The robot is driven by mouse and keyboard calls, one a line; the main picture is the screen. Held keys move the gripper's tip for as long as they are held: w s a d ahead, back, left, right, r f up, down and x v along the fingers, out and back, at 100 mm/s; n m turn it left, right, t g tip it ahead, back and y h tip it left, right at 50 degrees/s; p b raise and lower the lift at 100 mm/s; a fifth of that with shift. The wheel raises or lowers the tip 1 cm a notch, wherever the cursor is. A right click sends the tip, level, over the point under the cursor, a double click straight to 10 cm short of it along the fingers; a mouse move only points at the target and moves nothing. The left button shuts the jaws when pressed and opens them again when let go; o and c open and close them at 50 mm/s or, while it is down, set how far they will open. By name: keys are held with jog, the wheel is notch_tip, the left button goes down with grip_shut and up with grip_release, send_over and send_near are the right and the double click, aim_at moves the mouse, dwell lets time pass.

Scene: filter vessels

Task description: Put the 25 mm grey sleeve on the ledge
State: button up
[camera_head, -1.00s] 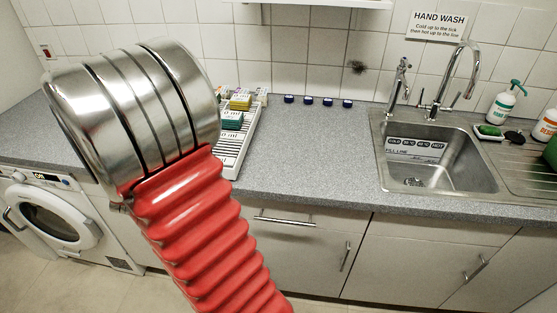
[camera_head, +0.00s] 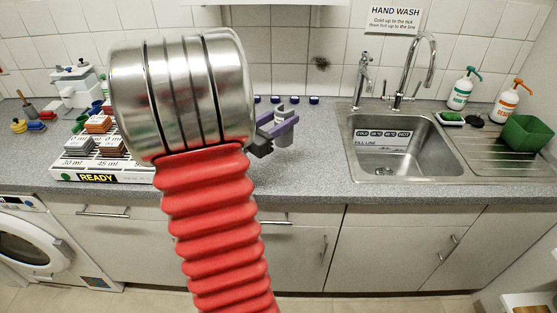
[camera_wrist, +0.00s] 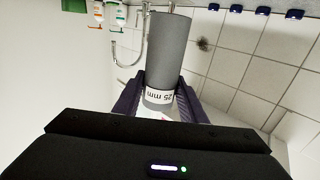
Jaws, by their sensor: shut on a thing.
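The grey sleeve (camera_wrist: 168,52) is a plain grey cylinder with a white band reading "25 mm" in the wrist view. My gripper (camera_wrist: 160,101) is shut on it, with a dark purple jaw on each side near the labelled end. In the head view my gripper (camera_head: 278,128) shows just right of my red and steel arm, above the counter. The sleeve (camera_head: 284,139) is small there and partly covered by the jaws. A pale shelf edge (camera_head: 290,2) shows at the top of the head view; I cannot tell whether it is the ledge.
Several dark blue caps (camera_head: 295,100) stand along the wall behind my gripper. A sink (camera_head: 405,150) with tall taps is at right, with soap bottles and a green tub (camera_head: 527,133) beyond.

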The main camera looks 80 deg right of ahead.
aim_at(288, 145)
jog(key=shift+s+g, duration=0.3)
jog(key=shift+s, duration=0.7)
jog(key=shift+f, duration=0.1)
jog(key=shift+f, duration=2.85)
jog(key=shift+f, duration=2.1)
jog(key=shift+f, duration=0.1)
jog(key=o, duration=1)
jog(key=shift+o, duration=0.2)
